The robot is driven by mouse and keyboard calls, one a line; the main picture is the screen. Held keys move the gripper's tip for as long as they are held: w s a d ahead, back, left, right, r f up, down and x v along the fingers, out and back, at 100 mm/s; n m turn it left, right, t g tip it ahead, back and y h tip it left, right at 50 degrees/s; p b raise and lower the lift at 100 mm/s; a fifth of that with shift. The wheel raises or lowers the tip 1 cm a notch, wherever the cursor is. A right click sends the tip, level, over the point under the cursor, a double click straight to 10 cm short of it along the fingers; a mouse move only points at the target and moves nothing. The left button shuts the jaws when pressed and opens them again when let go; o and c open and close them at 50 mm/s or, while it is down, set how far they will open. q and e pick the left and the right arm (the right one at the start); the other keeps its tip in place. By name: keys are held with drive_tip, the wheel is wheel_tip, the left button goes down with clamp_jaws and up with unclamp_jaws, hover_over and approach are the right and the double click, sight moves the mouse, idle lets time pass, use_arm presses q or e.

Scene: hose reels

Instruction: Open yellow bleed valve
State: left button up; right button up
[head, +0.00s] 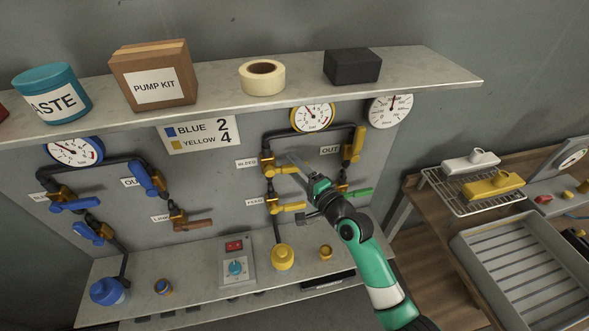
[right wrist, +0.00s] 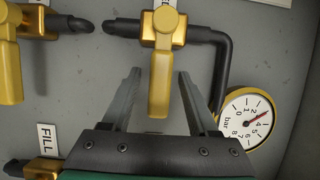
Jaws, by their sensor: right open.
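My right gripper (head: 292,160) is open at this handle. Its fingers (right wrist: 156,75) stand one on each side of the handle, with a visible gap on both sides. My left gripper is not in view.
The yellow feed valve (head: 271,203) is just below, and the OUT valve (head: 352,150) is to the right. A yellow-rimmed gauge (head: 313,117) sits above. The shelf (head: 215,94) overhangs the panel. Blue valves (head: 95,232) are at left.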

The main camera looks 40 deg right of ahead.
clamp_jaws()
idle(0.3)
idle(1.1)
